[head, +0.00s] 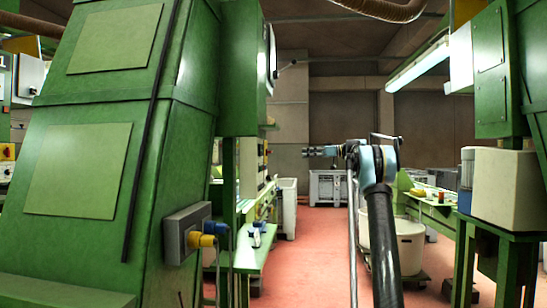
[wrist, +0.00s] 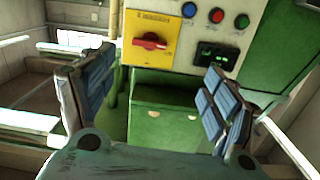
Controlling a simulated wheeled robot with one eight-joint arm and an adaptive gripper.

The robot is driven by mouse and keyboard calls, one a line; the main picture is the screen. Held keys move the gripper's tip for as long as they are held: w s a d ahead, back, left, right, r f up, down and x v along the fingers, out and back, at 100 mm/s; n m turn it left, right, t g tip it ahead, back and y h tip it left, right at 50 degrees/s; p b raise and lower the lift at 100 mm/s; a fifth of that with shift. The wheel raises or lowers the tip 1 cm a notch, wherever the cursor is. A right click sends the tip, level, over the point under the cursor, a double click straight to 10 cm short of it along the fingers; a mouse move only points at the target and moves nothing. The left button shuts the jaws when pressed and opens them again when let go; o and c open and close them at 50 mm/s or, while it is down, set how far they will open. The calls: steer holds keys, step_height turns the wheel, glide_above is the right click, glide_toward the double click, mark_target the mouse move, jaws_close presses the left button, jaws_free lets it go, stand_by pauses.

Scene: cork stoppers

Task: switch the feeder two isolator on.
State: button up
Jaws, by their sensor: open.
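In the wrist view a red rotary handle (wrist: 150,41) sits on a yellow plate (wrist: 164,55) on a cream control panel. The handle lies roughly crosswise in the picture. A small label (wrist: 155,17) above it is too small to read, so I cannot tell if this is feeder two's isolator. My gripper (wrist: 160,63) is open and empty, with blue-padded fingers to the left and right of the picture. The handle shows beyond and between the fingers, apart from them. In the head view the front of my arm points left, and its fingers are not clear.
Right of the handle are blue (wrist: 189,10), red and green round buttons and a black device (wrist: 217,56). A green cabinet (wrist: 165,112) is below. In the head view a large green machine (head: 80,170) fills the left; the red floor (head: 315,235) is open along the aisle.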

mark_target(269, 152)
steer(key=w+a, duration=0.2)
steer(key=a, duration=1.4)
steer(key=shift+w+a+r+n+y, duration=0.2)
steer(key=shift+w+a+n+y, duration=0.15)
steer(key=shift+a+n+y, duration=0.05)
steer(key=c, duration=1.1)
